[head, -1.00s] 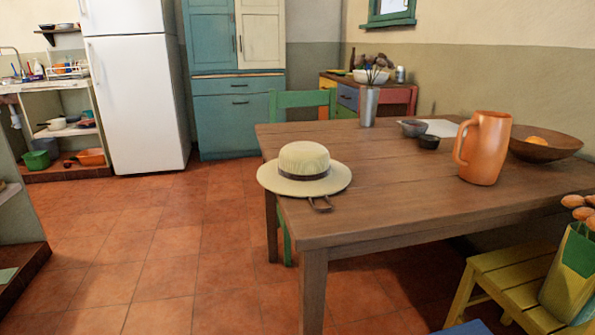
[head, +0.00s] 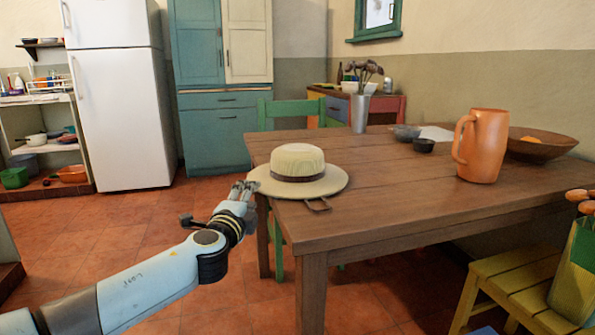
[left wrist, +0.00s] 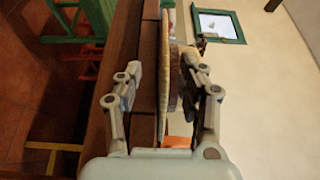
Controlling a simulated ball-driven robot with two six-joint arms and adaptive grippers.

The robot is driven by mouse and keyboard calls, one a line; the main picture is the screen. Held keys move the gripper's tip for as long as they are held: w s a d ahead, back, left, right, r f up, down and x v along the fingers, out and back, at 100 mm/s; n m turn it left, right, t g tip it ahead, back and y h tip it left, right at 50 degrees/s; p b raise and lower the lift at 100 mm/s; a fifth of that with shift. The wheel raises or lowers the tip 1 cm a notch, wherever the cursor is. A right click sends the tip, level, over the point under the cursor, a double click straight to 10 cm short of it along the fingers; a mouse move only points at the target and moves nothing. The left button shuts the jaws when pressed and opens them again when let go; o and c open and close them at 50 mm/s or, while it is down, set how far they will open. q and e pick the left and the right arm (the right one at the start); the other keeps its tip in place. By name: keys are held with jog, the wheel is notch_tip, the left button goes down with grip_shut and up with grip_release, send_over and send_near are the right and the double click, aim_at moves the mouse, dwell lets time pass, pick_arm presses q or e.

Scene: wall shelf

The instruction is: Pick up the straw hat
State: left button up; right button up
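The straw hat (head: 297,161), cream with a brown band, lies crown up on the left corner of the wooden table (head: 400,190). Its brim sticks out past the table's left edge. My left gripper (head: 243,188) is at the brim's left edge, coming from the lower left. In the left wrist view the hat (left wrist: 166,60) shows edge-on between the two spread fingers of my left gripper (left wrist: 166,80). The fingers look open, with a gap on both sides of the brim. Whether one touches it I cannot tell. My right gripper is not in view.
An orange pitcher (head: 481,146), a wooden bowl (head: 540,150), small dark bowls (head: 424,145) and a metal vase (head: 360,112) stand farther right and back on the table. A green chair (head: 292,108) is behind it, a yellow chair (head: 510,280) at lower right. The floor at left is clear.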

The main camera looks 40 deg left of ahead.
pick_arm(q)
jog(key=x, duration=0.4)
jog(key=shift+w+d+r, duration=0.2)
jog(key=shift+d, duration=0.1)
jog(key=shift+w+a, duration=0.15)
jog(key=shift+w, duration=0.25)
grip_shut()
jog(key=shift+r, duration=0.1)
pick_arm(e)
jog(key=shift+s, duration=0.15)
